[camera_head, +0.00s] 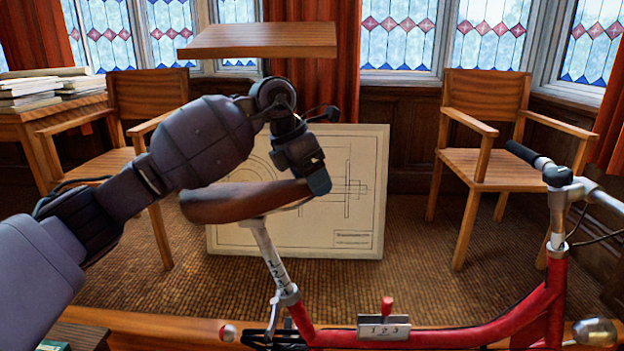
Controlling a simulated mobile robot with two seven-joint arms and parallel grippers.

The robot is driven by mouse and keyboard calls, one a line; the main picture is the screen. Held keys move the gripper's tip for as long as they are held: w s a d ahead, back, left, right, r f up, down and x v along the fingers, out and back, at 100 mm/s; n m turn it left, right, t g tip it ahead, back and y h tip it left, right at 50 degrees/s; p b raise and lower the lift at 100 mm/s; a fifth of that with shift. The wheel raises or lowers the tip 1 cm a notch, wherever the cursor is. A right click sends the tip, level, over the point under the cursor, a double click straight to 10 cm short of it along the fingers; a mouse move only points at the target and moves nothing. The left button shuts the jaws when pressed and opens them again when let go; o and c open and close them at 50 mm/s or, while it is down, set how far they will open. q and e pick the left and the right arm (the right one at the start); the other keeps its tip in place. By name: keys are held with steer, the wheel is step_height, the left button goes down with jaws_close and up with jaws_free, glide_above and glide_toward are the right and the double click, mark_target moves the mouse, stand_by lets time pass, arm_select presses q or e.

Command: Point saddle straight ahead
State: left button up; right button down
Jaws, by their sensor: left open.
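A brown saddle (235,202) sits on a silver seat post (268,255) with dark marks, above a red bicycle frame (440,332). The saddle lies roughly left to right, its right end a little higher. The handlebar (565,180) with a black grip is at the right. My left gripper (318,182) is at the saddle's right end and hides that tip. Its jaws are open; I cannot tell whether they touch the saddle. My right gripper is not in view.
A metal plate numbered 1 2 3 (383,328) with a red lever is on the frame. A drawing board (365,225) leans behind the saddle. Wooden chairs stand left (150,95) and right (485,100). A wooden board (258,40) is above my arm. Books (30,92) lie on a left table.

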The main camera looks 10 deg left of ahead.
arm_select(q)
jaws_close()
steer(key=shift+s+d+r+m, duration=0.2)
steer(key=shift+s+m, duration=0.15)
steer(key=shift+m, duration=0.05)
steer(key=s+m, duration=0.1)
steer(key=s+d+m+p, duration=0.1)
steer(key=s+m, duration=0.1)
steer(key=s+d+m, duration=0.1)
steer(key=s+m, duration=0.1)
steer(key=shift+d+r+g, duration=0.1)
steer(key=shift+r+g, duration=0.05)
steer(key=shift+g, duration=0.15)
jaws_free()
